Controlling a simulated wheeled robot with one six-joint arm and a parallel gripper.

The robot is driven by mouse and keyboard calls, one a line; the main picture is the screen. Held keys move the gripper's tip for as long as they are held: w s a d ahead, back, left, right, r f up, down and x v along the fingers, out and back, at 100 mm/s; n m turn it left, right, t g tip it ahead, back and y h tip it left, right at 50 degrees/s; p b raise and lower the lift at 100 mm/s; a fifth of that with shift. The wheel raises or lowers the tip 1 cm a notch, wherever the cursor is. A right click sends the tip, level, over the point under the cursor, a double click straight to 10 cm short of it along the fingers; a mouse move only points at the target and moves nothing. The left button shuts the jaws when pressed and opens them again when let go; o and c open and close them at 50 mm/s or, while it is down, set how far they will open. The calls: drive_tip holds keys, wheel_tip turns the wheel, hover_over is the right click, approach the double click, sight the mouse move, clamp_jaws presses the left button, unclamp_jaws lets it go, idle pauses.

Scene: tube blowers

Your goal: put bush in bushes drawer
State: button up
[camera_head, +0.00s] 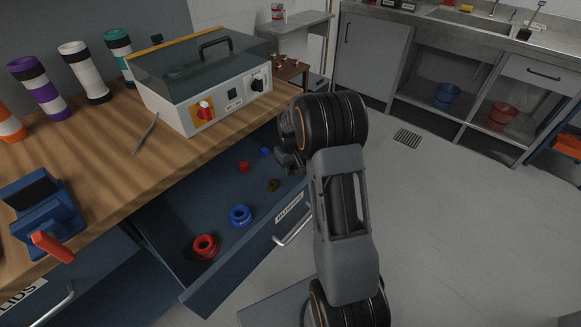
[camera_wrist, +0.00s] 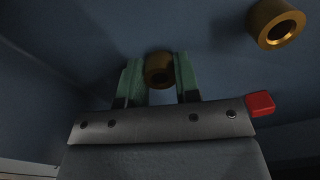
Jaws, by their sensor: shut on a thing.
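The open blue drawer (camera_head: 175,205) below the wooden bench has a white label on its front that looks like "BUSHES". My gripper (camera_head: 288,160) is low over the far end of this drawer, partly hidden by my arm. In the wrist view, my gripper's green fingers (camera_wrist: 160,84) are shut on a brown, brass-like bush (camera_wrist: 159,68), within the drawer space. Whether this bush touches the drawer floor cannot be told. A second brass bush (camera_wrist: 276,24) lies apart at the upper right.
In the drawer also lie a large red bush (camera_head: 205,246), a large blue bush (camera_head: 240,215) and several small ones. A white machine (camera_head: 200,85) with a dark lid stands on the bench above. A blue vise (camera_head: 40,210) is at the left.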

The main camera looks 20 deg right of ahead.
sight(291, 167)
drive_tip(key=shift+f, duration=0.15)
drive_tip(key=o, duration=0.9)
drive_tip(key=shift+o, duration=0.2)
wheel_tip(291, 167, up, 11)
drive_tip(key=p, duration=0.2)
drive_tip(key=s+a+r+t, duration=0.1)
drive_tip(key=s+a+r, duration=0.55)
drive_tip(key=s, duration=0.25)
drive_tip(key=s+a, duration=0.1)
drive_tip(key=s, duration=0.3)
drive_tip(key=s+a+m+t, duration=0.1)
drive_tip(key=s+a, duration=0.1)
drive_tip(key=s, duration=0.2)
drive_tip(key=s+a+t, duration=0.1)
drive_tip(key=s, duration=0.3)
drive_tip(key=shift+s+a+f+m, duration=0.15)
drive_tip(key=shift+s+m, duration=0.05)
drive_tip(key=shift+m, duration=0.1)
